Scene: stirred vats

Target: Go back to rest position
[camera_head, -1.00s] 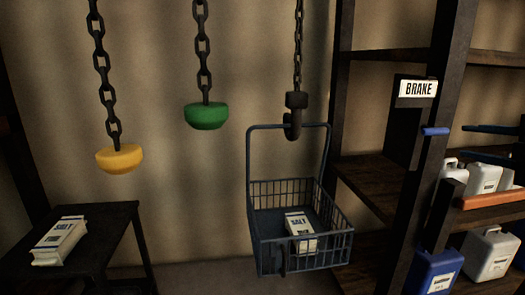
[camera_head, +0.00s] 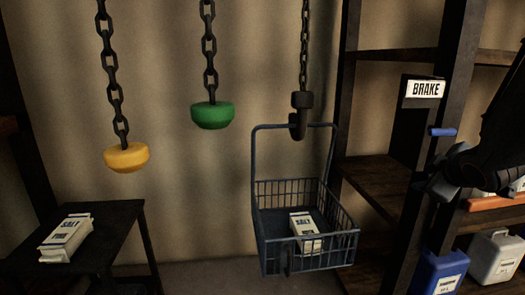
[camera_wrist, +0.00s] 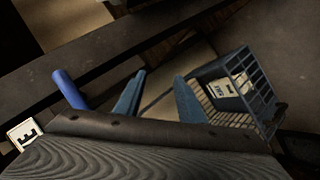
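My gripper (camera_head: 436,184) is at the right of the head view, in front of the shelf post and just below the blue brake handle (camera_head: 443,132). In the wrist view my gripper (camera_wrist: 157,97) has its two blue fingers spread apart with nothing between them. The brake handle (camera_wrist: 70,90) stands to the left of the fingers there, apart from them. The BRAKE sign (camera_head: 425,89) is above the handle.
A wire basket (camera_head: 305,262) hangs from a chain hook (camera_head: 298,120) and holds a salt package (camera_head: 305,232). Yellow (camera_head: 126,157) and green (camera_head: 212,115) pulls hang to the left. Another salt package (camera_head: 66,238) lies on a dark table (camera_head: 115,225). Shelves with jugs (camera_head: 495,255) stand right.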

